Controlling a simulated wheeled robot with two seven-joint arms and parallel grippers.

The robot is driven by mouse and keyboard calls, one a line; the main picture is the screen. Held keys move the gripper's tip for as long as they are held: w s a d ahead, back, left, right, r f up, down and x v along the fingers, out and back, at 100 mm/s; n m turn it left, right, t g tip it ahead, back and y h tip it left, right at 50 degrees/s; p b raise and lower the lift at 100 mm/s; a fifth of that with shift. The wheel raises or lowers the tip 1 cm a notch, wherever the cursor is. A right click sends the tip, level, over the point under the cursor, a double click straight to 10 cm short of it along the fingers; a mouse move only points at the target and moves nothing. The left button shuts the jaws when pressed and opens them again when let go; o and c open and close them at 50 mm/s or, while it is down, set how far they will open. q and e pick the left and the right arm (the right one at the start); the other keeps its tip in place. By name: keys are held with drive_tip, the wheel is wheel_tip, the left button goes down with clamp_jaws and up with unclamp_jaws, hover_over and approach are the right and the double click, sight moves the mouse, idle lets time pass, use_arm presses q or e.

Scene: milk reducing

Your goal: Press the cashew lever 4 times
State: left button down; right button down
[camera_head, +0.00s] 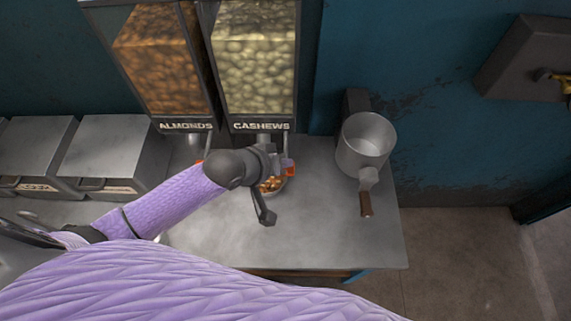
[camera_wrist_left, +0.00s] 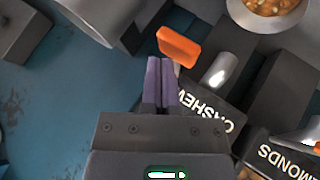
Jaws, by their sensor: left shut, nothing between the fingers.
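The cashew dispenser (camera_head: 255,70) stands at the back, with pale nuts behind its clear front and a CASHEWS label. In the left wrist view, the orange lever (camera_wrist_left: 180,46) lies just beyond the fingertips of my left gripper (camera_wrist_left: 160,62). The purple fingers are shut together with nothing between them. Whether they touch the lever, I cannot tell. A bowl with nuts (camera_head: 270,186) sits below the dispenser, partly hidden by my gripper. My right gripper is not in view.
The almond dispenser (camera_head: 155,65) stands left of the cashews. A metal pot with a wooden handle (camera_head: 365,145) is to the right. Lidded metal bins (camera_head: 105,145) line the left. The grey counter (camera_head: 340,235) is clear at front right.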

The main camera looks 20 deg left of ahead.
use_arm(q)
drive_tip(key=shift+f+b, duration=0.6)
drive_tip(key=shift+f, duration=0.7)
idle(1.0)
drive_tip(key=shift+r, duration=0.1)
drive_tip(key=shift+r+p, duration=1.65)
drive_tip(key=shift+p, duration=0.45)
wheel_tip(320, 180, up, 5)
drive_tip(key=p, duration=0.5)
drive_tip(key=shift+r+p, duration=0.15)
drive_tip(key=shift+p, duration=0.25)
idle(1.1)
